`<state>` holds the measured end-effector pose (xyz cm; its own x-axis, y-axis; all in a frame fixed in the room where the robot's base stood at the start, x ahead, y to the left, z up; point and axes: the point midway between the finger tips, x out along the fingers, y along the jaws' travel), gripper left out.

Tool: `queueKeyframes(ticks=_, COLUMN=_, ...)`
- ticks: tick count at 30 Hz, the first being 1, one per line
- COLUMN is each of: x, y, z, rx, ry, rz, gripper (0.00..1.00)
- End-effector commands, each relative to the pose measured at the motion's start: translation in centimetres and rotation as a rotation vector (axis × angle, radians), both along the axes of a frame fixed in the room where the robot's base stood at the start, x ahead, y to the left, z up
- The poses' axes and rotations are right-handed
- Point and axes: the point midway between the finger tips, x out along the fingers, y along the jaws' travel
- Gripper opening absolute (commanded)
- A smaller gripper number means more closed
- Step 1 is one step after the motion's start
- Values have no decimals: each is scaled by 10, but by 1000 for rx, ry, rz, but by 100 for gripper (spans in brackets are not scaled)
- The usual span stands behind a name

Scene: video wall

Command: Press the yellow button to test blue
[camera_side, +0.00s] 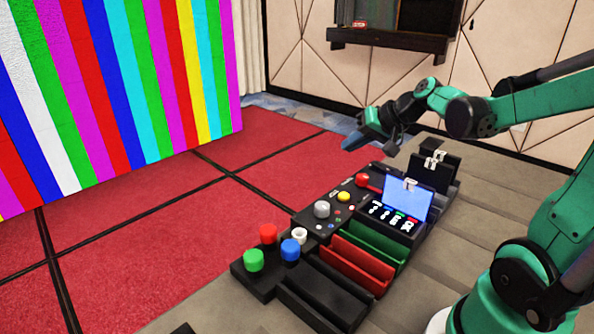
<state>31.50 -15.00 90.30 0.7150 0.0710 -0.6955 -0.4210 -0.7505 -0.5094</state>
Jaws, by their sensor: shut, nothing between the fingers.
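The yellow button (344,197) sits on a black control panel (318,227), between a red button (362,180) and a grey knob (322,209). A blue button (290,250) stands at the panel's near end, beside a green button (253,260), another red button (268,234) and a white one (299,236). The video wall (120,80) at the left shows vertical stripes in many colours. My gripper (350,144) is shut and empty. It hangs in the air above and beyond the panel, apart from the yellow button.
A small lit screen (407,197) stands upright right of the yellow button. Red (355,268) and green (370,245) trays lie in front of it, with a black tray (325,290) nearest. A dark stand (433,165) with white clips is behind. Red floor mats (150,230) lie left.

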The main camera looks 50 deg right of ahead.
Motion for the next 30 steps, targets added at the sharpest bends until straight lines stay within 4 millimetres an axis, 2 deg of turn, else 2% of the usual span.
queueKeyframes(ticks=7, x=0, y=1, z=-1, rx=-2, ry=1, rz=1, gripper=0)
queueKeyframes(ticks=11, x=1, y=0, z=-10, rx=-2, ry=1, rz=1, gripper=0)
queueKeyframes(ticks=24, x=1, y=0, z=-69, rx=-2, ry=1, rz=2, gripper=0)
queueKeyframes(ticks=30, x=0, y=1, z=-84, rx=-2, ry=1, rz=2, gripper=0)
